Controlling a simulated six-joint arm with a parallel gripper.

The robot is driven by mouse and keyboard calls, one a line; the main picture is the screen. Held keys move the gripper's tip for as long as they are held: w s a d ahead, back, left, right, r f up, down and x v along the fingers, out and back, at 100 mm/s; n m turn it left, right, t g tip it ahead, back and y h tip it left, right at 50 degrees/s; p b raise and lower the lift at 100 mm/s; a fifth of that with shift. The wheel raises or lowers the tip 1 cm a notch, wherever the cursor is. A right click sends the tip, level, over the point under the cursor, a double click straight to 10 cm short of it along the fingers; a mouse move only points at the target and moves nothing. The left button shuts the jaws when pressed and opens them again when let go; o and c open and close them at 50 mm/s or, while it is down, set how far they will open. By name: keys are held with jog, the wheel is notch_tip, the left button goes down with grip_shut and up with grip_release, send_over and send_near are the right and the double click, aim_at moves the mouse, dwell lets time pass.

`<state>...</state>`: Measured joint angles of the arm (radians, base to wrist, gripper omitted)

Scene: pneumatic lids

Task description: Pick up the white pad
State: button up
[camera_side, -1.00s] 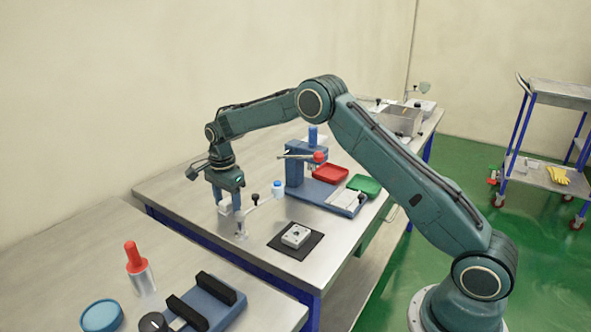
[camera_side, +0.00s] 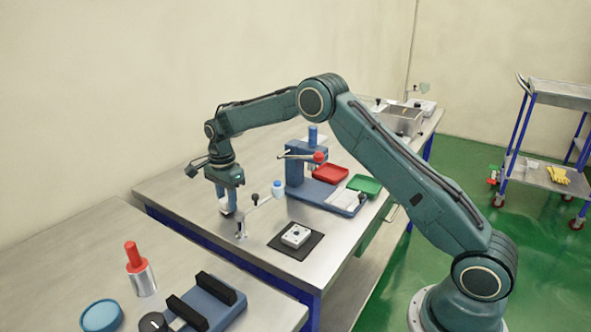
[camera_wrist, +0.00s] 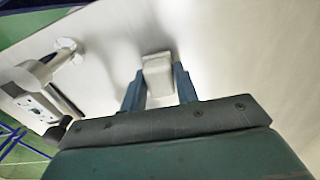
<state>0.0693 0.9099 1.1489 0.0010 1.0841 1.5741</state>
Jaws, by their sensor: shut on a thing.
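My gripper (camera_side: 228,205) is over the bench at its left part, pointing down. In the wrist view its two blue fingers (camera_wrist: 159,88) are shut on a small white pad (camera_wrist: 157,75), one finger on each side. The pad is a pale block with rounded edges. In the side view the pad is mostly hidden between the fingers. Soft shadows lie on the bench beyond it in the wrist view, but I cannot tell the exact gap between pad and bench.
A metal toggle clamp (camera_side: 241,229) stands close to my gripper. A black mat (camera_side: 312,249) bears a light grey block (camera_side: 296,235). Behind are a blue press (camera_side: 296,172), a red tray (camera_side: 330,174) and a green tray (camera_side: 365,185). Bare bench lies behind my gripper.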

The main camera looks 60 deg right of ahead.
notch_tip(320, 180, up, 19)
jog(key=shift+r, duration=0.2)
dwell(0.4)
dwell(0.4)
jog(key=o, duration=0.3)
jog(key=shift+c, duration=1)
jog(key=shift+s, duration=0.15)
jog(key=s+f, duration=0.5)
jog(key=s, duration=0.6)
jog(key=s+a+f, duration=0.1)
jog(key=s+f, duration=0.3)
jog(key=s, duration=0.6)
jog(key=shift+s+f, duration=0.4)
jog(key=shift+f, duration=0.15)
